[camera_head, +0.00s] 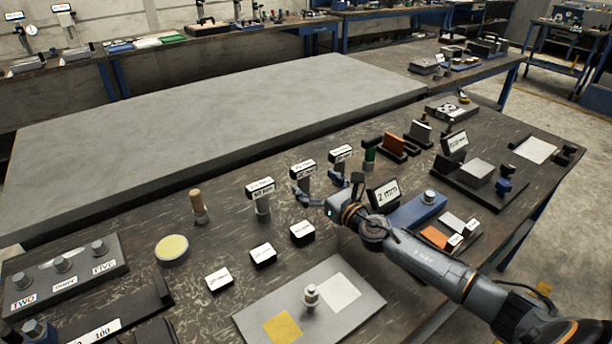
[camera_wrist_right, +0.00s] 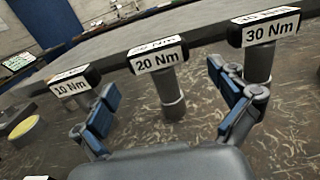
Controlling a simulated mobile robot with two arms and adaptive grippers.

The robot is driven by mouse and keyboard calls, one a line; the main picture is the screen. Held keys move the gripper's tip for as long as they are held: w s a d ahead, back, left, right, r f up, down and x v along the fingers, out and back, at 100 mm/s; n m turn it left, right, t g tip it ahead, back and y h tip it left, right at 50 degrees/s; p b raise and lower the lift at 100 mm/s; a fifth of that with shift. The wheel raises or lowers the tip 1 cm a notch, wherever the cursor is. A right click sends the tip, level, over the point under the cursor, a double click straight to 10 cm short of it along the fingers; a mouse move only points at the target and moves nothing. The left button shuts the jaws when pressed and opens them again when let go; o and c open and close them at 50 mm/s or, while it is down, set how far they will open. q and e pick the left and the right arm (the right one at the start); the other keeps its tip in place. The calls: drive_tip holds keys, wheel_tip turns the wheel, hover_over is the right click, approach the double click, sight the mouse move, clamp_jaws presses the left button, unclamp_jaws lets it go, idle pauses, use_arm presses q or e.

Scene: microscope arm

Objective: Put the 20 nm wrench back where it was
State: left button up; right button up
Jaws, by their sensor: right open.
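The 20 Nm wrench (camera_wrist_right: 171,92) stands upright, a grey cylinder under a black head labelled 20 Nm. It is the middle of three in the right wrist view; in the head view it is the middle labelled post (camera_head: 303,172). My right gripper (camera_head: 317,189) is open, and its blue-padded fingers (camera_wrist_right: 168,90) are spread. The 20 Nm wrench shows between and beyond the fingertips, with nothing held. The 10 Nm wrench (camera_wrist_right: 72,85) is to its left and the 30 Nm wrench (camera_wrist_right: 259,45) to its right. My left gripper is out of view.
Three small labelled black blocks (camera_head: 263,255) lie in front of the wrenches; their labels are too small to read. A grey plate (camera_head: 250,318) lies nearer. A yellow-topped disc (camera_head: 172,249) and a wooden-handled tool (camera_head: 198,207) stand left. A 2 mm sign (camera_head: 384,193) is close to my right arm.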

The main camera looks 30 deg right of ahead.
drive_tip(key=shift+s+d, duration=0.2)
drive_tip(key=shift+s, duration=1.35)
